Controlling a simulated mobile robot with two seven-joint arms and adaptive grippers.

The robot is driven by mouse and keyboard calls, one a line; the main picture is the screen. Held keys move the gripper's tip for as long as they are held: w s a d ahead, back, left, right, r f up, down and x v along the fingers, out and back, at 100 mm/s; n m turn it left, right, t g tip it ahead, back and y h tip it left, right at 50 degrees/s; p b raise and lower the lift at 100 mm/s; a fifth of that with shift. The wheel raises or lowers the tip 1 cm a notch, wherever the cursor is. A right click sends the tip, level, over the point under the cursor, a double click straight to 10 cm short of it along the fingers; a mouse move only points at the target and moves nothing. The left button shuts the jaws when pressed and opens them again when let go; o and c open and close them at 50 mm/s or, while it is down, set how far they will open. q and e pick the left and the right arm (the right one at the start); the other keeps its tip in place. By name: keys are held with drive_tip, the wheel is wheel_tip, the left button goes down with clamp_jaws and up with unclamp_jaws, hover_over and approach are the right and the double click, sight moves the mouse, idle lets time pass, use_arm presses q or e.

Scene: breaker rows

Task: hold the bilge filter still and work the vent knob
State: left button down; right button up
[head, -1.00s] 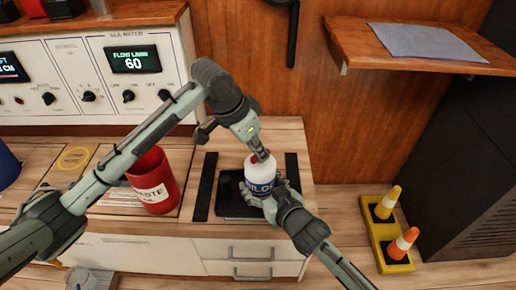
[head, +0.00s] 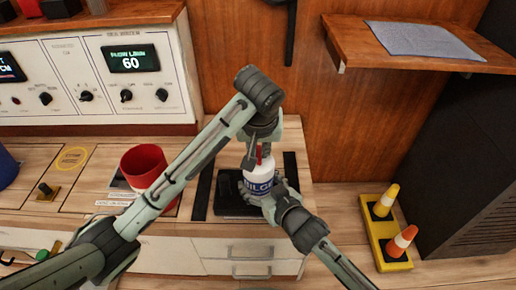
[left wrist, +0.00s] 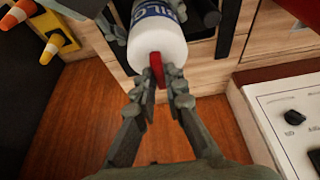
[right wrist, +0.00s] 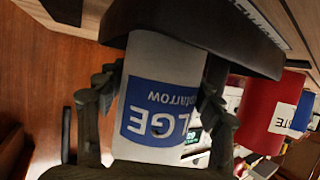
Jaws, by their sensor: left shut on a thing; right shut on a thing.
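The bilge filter (head: 259,171) is a white canister with a blue label, upright on a black tray (head: 229,205) on the counter. It also shows in the left wrist view (left wrist: 158,45) and the right wrist view (right wrist: 165,135). Its red vent knob (left wrist: 155,70) is a narrow bar on top, also seen in the head view (head: 267,149). My left gripper (left wrist: 163,77) is shut on the vent knob from above, one finger on each side. My right gripper (right wrist: 160,105) is shut around the filter's body, with fingers on both sides of the label.
A red waste bin (head: 143,163) stands left of the filter, partly behind my left arm. A control panel (head: 92,80) is at the back left. A wooden shelf (head: 400,55) juts out at upper right.

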use_arm(q)
drive_tip(key=n, duration=0.2)
drive_tip(key=n+y, duration=0.1)
drive_tip(key=shift+d+r+n, duration=0.15)
drive_tip(key=shift+d+n, duration=0.05)
drive_tip(key=shift+n, duration=0.2)
use_arm(e)
drive_tip(key=shift+r, duration=0.15)
use_arm(q)
drive_tip(key=shift+y, duration=0.3)
use_arm(e)
drive_tip(key=shift+a, duration=0.1)
use_arm(q)
drive_tip(key=shift+n, duration=0.3)
drive_tip(key=c, duration=1.6)
unclamp_jaws()
drive_tip(key=shift+a, duration=0.1)
